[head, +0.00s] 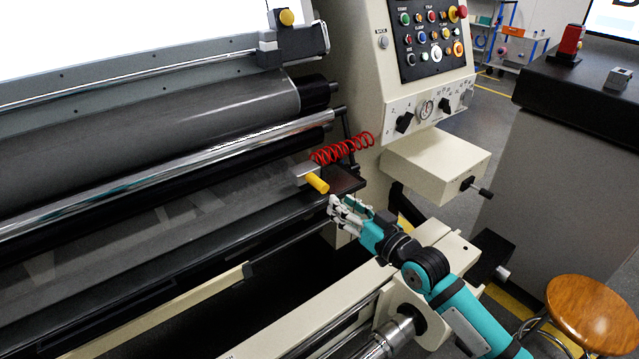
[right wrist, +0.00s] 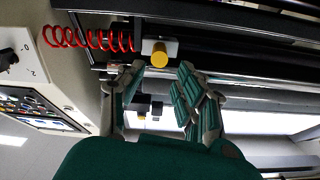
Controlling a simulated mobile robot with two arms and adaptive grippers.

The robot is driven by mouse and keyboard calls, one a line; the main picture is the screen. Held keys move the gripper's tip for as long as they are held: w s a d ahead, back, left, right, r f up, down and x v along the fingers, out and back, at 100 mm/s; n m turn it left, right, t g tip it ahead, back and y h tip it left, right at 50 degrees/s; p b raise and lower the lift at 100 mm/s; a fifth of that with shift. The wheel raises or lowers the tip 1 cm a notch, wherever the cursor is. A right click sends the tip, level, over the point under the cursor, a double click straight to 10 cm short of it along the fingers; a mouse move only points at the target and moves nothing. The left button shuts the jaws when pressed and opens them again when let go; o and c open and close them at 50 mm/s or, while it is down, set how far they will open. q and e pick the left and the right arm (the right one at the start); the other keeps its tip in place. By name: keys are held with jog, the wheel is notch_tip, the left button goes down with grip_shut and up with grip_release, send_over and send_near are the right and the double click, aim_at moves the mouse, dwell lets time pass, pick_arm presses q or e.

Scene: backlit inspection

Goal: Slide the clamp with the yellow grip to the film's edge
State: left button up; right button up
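The clamp (head: 304,172) is a small silver block with a stubby yellow grip (head: 318,184). It sits near the right end of the dark bar at the machine's front. A glossy, see-through film (head: 190,215) seems to lie to its left; its exact edge is hard to tell. My right gripper (head: 345,206) is just right of and below the grip, apart from it. In the right wrist view the yellow grip (right wrist: 159,54) shows ahead of the gap between the spread fingers (right wrist: 158,78). The right gripper is open and empty. My left gripper is not in view.
A red coiled hose (head: 342,148) runs from beside the clamp to the machine's cabinet. A cream box with a crank (head: 437,165) juts out at right. A second yellow knob (head: 287,17) sits on the upper rail. A wooden stool (head: 590,312) stands at lower right.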

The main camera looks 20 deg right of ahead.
aim_at(317, 184)
jog(key=x, duration=0.9)
jog(key=shift+w+f, duration=0.1)
jog(key=shift+w, duration=0.15)
jog(key=shift+w+a, duration=0.15)
jog(key=shift+w, duration=0.2)
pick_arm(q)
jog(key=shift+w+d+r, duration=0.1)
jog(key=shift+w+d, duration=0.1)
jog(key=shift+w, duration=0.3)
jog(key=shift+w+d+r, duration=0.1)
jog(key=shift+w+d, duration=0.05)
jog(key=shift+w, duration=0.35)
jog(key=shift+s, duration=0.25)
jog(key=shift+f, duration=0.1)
pick_arm(e)
grip_shut()
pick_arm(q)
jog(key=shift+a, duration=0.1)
